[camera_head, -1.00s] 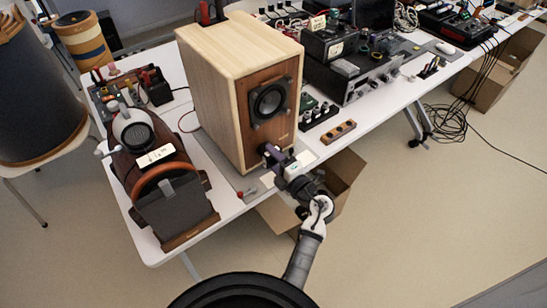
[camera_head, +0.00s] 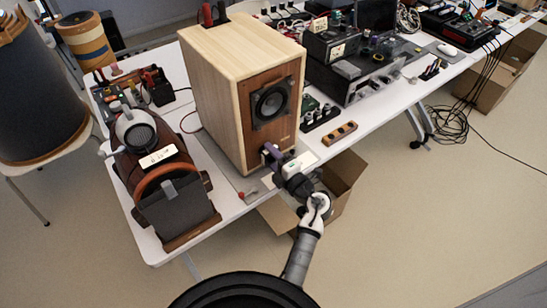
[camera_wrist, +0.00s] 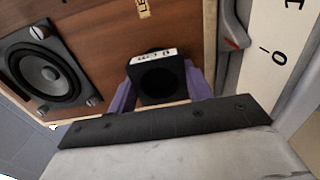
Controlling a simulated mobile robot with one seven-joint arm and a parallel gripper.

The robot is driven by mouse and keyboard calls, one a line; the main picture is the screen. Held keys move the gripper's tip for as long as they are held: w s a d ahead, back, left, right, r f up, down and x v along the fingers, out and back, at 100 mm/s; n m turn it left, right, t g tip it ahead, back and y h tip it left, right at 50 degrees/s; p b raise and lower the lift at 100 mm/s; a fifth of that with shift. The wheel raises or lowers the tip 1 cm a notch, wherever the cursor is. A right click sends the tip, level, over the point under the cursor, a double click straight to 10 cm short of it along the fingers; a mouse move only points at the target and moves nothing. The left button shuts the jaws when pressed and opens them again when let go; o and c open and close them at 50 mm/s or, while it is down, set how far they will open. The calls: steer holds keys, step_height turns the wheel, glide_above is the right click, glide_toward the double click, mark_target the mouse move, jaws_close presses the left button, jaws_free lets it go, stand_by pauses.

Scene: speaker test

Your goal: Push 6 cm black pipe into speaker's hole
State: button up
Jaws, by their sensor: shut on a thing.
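The speaker (camera_head: 220,90) is a tall wooden box on the table, with a dark driver (camera_head: 271,101) in its front. The driver also shows in the wrist view (camera_wrist: 45,72). My gripper (camera_head: 268,152) is at the low part of the speaker's front. In the wrist view, its purple fingers (camera_wrist: 158,95) are shut on the black pipe (camera_wrist: 160,82), which has a white "6 cm" label. The pipe is close to the brown front panel (camera_wrist: 110,45). The hole is hidden behind the pipe, so I cannot tell whether the pipe is inside it.
A red switch lever (camera_wrist: 233,43) and a white panel marked I and O (camera_wrist: 275,55) lie right in the wrist view. A small knob block (camera_head: 340,132) and electronics (camera_head: 350,70) are right.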

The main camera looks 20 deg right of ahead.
steer(key=shift+w+a+p, duration=0.15)
steer(key=shift+w+p, duration=0.2)
steer(key=shift+p, duration=0.1)
stand_by(0.9)
steer(key=o, duration=1.2)
steer(key=shift+r, duration=0.15)
steer(key=shift+s, duration=0.3)
steer(key=b+v, duration=0.4)
steer(key=v, duration=0.9)
steer(key=shift+s+d, duration=0.1)
steer(key=shift+d, duration=0.1)
